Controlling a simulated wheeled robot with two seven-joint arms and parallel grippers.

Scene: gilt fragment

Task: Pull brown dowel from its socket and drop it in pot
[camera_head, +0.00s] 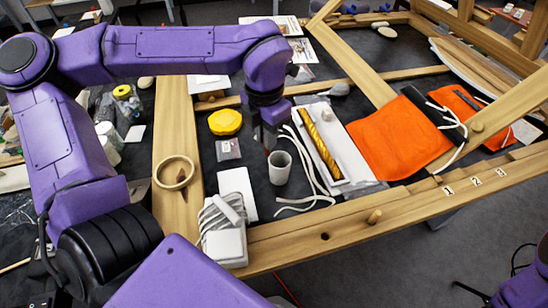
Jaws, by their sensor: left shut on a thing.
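My left gripper (268,143) points down just above and slightly left of the grey pot (280,170). It is shut on the brown dowel, of which only a small dark end can be made out between the fingertips, close to the pot's rim. The pot stands upright with its mouth open on the dark surface inside the wooden frame. A dark, empty round socket (325,236) shows in the front beam, left of a pale wooden peg (375,216) that stands in the same beam. My right gripper is out of view.
A white tray (338,185) with a twisted gold piece and white cords lie right of the pot. An orange cloth (390,140) lies farther right.

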